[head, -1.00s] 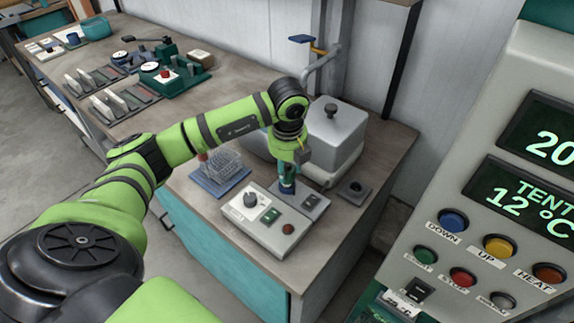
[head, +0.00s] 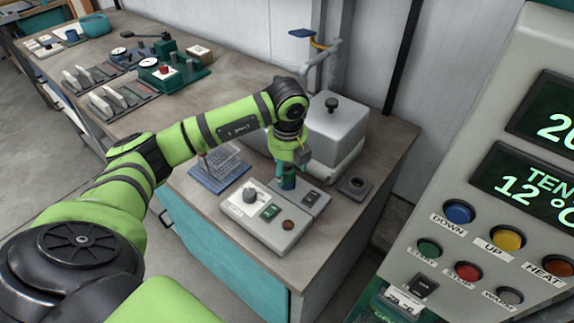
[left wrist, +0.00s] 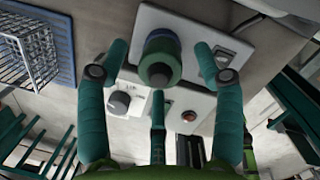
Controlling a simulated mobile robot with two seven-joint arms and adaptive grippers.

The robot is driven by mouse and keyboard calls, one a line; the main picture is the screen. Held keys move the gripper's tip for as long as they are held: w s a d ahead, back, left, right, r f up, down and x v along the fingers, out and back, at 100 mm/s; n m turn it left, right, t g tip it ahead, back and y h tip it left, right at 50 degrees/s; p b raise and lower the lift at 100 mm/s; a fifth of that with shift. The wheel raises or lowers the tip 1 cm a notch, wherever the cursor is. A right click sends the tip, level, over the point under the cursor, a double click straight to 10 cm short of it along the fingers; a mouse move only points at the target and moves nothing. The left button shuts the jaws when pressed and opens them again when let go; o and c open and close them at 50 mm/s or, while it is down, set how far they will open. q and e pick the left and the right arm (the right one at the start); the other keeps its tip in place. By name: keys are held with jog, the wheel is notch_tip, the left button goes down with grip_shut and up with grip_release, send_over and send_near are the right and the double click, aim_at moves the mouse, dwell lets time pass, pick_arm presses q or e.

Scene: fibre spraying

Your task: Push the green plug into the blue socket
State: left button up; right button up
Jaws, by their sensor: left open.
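The green plug (left wrist: 160,65) shows in the left wrist view as a round green body with a dark centre. The blue socket (left wrist: 160,38) shows as a blue rim just behind it, on a grey plate of the control box. The plug appears seated at or against the socket; how deep is hidden. In the head view the plug and socket (head: 288,183) are small and partly covered by the fingers. My left gripper (head: 290,168) is above them, pointing down. Its teal fingers (left wrist: 160,85) are spread apart around the plug, with gaps to either side.
A large display console (head: 500,210) fills the right side.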

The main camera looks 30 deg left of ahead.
aim_at(287, 173)
pick_arm(q)
notch_tip(287, 173, up, 12)
jog(key=s+d, duration=0.1)
jog(key=shift+s, duration=0.15)
dwell(0.3)
